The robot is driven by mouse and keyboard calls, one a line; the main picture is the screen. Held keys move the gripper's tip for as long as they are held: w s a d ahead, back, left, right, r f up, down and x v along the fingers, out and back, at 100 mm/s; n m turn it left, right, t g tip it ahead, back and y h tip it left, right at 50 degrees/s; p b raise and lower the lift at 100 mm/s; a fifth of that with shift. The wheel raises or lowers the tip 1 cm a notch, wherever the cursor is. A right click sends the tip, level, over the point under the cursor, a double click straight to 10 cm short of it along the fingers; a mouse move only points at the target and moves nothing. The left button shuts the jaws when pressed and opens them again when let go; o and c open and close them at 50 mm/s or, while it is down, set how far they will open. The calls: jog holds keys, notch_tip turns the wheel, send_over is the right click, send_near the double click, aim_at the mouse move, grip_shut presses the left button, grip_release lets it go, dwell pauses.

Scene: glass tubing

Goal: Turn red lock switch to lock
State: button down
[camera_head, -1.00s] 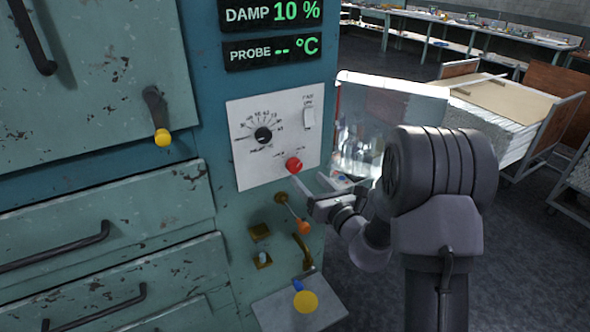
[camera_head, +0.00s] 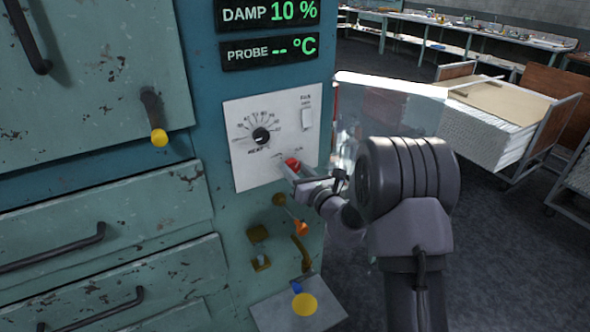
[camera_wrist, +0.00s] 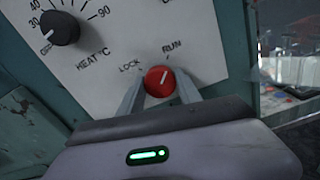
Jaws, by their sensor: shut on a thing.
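The red lock switch (camera_head: 292,164) is a round knob low on the white control panel (camera_head: 240,176) in the head view. In the wrist view the red knob (camera_wrist: 159,81) has a white pointer line tilted up and right, toward the RUN mark. The LOCK mark is at its upper left. My gripper (camera_head: 291,171) is at the panel, shut on the red knob. In the wrist view its two fingers (camera_wrist: 159,93) flank the knob on the left and right.
A black heat dial (camera_head: 261,136) and a white rocker switch (camera_head: 307,118) share the panel. Below are an orange-tipped lever (camera_head: 301,228) and a yellow knob (camera_head: 304,304). A yellow-tipped handle (camera_head: 159,138) sticks out at left. A glass-sided case (camera_head: 390,112) stands right of the panel.

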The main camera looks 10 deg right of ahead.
jog(key=c, duration=2.2)
grip_release()
jog(key=shift+n+b, duration=0.35)
jog(key=shift+n, duration=0.05)
jog(key=c, duration=2.2)
grip_release()
jog(key=n+b, duration=0.3)
jog(key=n, duration=0.1)
jog(key=shift+f+n+b, duration=0.15)
jog(key=shift+n+b, duration=0.15)
jog(key=shift+n, duration=0.1)
jog(key=c, duration=2.2)
grip_release()
jog(key=n+b, duration=0.5)
jog(key=shift+f+n, duration=0.1)
jog(key=shift+n, duration=0.2)
jog(key=c, duration=2.2)
grip_release()
jog(key=n+b, duration=0.2)
jog(key=n, duration=0.1)
jog(key=c, duration=2.2)
grip_release()
jog(key=shift+a+r+n, duration=0.1)
jog(key=shift+r+n, duration=0.1)
jog(key=shift+n, duration=1.5)
jog(key=c, duration=2.2)
grip_release()
jog(key=shift+n, duration=0.3)
jog(key=c, duration=0.8)
grip_release()
